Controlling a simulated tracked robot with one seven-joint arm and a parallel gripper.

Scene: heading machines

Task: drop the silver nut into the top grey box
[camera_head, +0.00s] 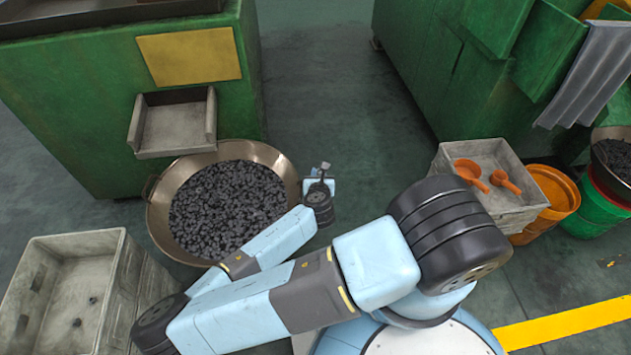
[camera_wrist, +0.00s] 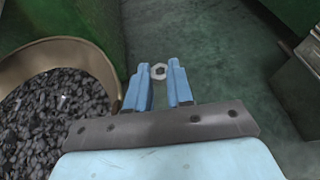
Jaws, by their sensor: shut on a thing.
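The silver nut (camera_wrist: 158,71) shows in the wrist view between the tips of my blue fingers. My gripper (camera_wrist: 160,74) is shut on it, with the nut at the very ends of the fingers. In the head view my gripper (camera_head: 323,168) is above the floor just right of the big pan, and the nut is too small to make out clearly. A grey box (camera_head: 122,262) stands at the lower left with a few small dark pieces inside. Another grey box (camera_head: 513,216), on a stack at the right, holds orange scoops.
A wide metal pan (camera_head: 155,215) full of dark nuts sits under a chute on the green machine (camera_head: 80,95). An orange bucket (camera_head: 555,195) and a green bucket (camera_head: 592,215) stand at the right. The floor between the machines is clear.

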